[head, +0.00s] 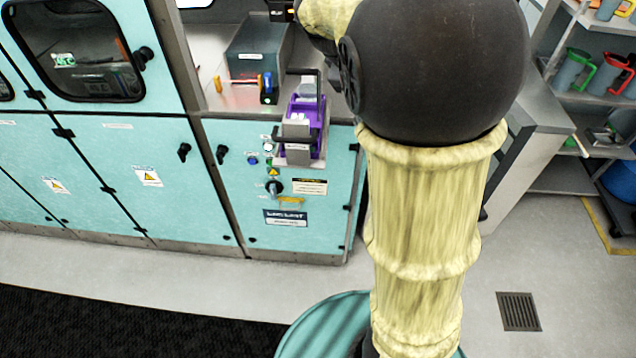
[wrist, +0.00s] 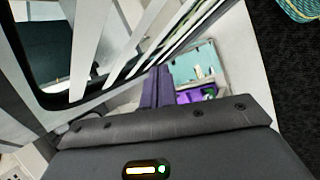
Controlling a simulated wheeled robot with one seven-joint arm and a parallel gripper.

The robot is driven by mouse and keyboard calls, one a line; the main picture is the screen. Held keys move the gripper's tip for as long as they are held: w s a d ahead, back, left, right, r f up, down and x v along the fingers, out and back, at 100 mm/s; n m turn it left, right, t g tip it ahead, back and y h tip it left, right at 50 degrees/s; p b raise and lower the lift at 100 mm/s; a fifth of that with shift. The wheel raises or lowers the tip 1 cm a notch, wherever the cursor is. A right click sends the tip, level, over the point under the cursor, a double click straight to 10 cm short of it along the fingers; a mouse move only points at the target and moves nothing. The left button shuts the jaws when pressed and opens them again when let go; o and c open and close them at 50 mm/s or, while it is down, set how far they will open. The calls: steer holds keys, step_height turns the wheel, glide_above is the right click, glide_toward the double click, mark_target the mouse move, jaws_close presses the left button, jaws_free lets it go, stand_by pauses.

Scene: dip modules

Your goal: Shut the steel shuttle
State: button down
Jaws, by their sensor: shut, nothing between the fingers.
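A purple device (head: 294,106) with pale steel-grey blocks (head: 297,129) and dark upright bars sits at the front edge of the steel worktop. I take the grey metal part in it to be the steel shuttle, but cannot tell for sure, nor whether it is open. My gripper (wrist: 156,88) shows in the wrist view as two narrow purple fingers close together, shut with nothing between them. It is apart from the device. In the wrist view, a purple object (wrist: 187,97) by a teal surface lies beyond the fingers, to their right.
A dark grey box (head: 257,50) stands behind the device on the worktop (head: 217,97). Teal cabinets (head: 120,180) fill the left. Shelves with jugs (head: 572,72) stand at right.

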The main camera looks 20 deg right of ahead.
steer(key=s+a+f+m+y, duration=0.3)
steer(key=s+a+f+m, duration=0.1)
steer(key=s+f, duration=0.3)
steer(key=s+a+f+m+y+b, duration=0.1)
steer(key=s+a+f+m+y, duration=0.2)
steer(key=s+a+f+m, duration=0.2)
steer(key=s+f+m, duration=0.1)
steer(key=s+f, duration=0.2)
steer(key=f, duration=0.4)
steer(key=shift+s, duration=0.2)
steer(key=shift+s, duration=0.15)
